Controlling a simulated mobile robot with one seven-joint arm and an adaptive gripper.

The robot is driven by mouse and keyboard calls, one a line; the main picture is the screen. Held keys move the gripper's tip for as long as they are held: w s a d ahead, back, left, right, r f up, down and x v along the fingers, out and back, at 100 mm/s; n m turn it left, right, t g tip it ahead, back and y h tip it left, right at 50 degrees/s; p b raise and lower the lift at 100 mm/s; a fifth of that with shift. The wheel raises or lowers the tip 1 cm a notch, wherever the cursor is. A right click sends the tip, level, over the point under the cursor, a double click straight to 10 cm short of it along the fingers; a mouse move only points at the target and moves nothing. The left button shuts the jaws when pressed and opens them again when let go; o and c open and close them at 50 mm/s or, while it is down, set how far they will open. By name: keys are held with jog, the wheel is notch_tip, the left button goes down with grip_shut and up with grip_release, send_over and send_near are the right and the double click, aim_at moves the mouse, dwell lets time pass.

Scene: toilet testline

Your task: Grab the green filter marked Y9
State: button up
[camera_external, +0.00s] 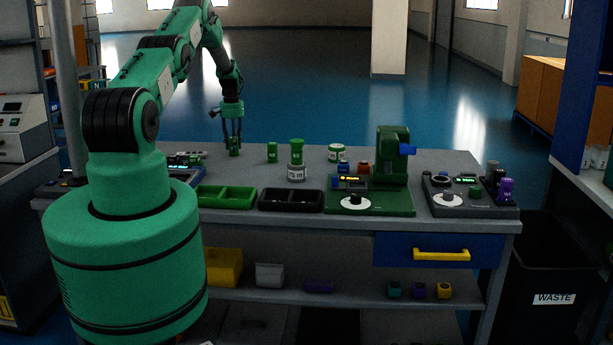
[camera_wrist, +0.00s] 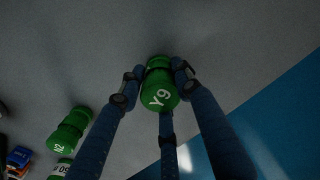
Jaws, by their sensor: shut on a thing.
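The green filter marked Y9 (camera_wrist: 160,92) is between the fingers of my gripper (camera_wrist: 160,85) in the wrist view, its white label facing the camera. The fingers are shut on it. In the external view my gripper (camera_external: 234,146) points down at the far left part of the bench, with the green filter (camera_external: 234,153) at its fingertips. The filter is at or very near the bench top; I cannot tell whether it touches.
Another green filter, marked N2 (camera_wrist: 70,130), stands nearby. A green filter (camera_external: 272,152) and a taller green-topped container (camera_external: 296,160) stand to the right on the bench. A green tray (camera_external: 226,207), a black tray (camera_external: 290,209) and a green machine (camera_external: 392,160) stand in front and right.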

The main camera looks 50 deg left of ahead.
jog(key=shift+r, duration=0.15)
jog(key=shift+r, duration=1.45)
jog(key=shift+s+d+r, duration=0.15)
jog(key=shift+r, duration=0.05)
jog(key=s+d+r, duration=0.1)
jog(key=s+d, duration=1)
jog(key=shift+r+p, duration=0.2)
jog(key=shift+p, duration=0.1)
